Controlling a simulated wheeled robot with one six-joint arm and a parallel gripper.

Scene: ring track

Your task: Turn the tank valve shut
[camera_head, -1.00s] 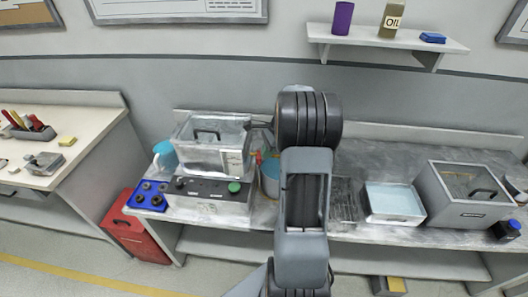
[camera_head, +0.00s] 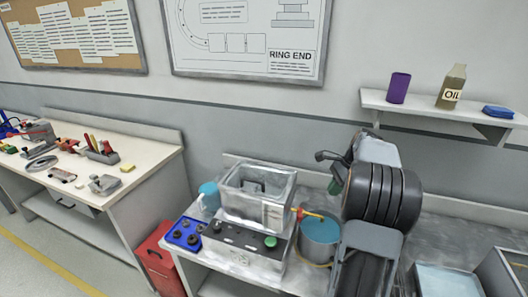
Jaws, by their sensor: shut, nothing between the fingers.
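The tank (camera_head: 321,240) is a blue-grey open cylinder on the metal bench, partly hidden at its right by my arm. The valve (camera_head: 309,214) shows as a small yellow and red handle at the tank's upper left, between it and the clear box. Its exact turn angle is too small to tell. My gripper (camera_head: 322,156) is dark, shut and empty. In the picture it is above the tank and valve, apart from both.
A clear box (camera_head: 247,207) stands on a grey control unit (camera_head: 240,258) with a green button, left of the valve. A blue tray (camera_head: 176,238) and a turquoise container (camera_head: 209,196) are further left. An oil bottle (camera_head: 451,88) stands on the wall shelf (camera_head: 425,108).

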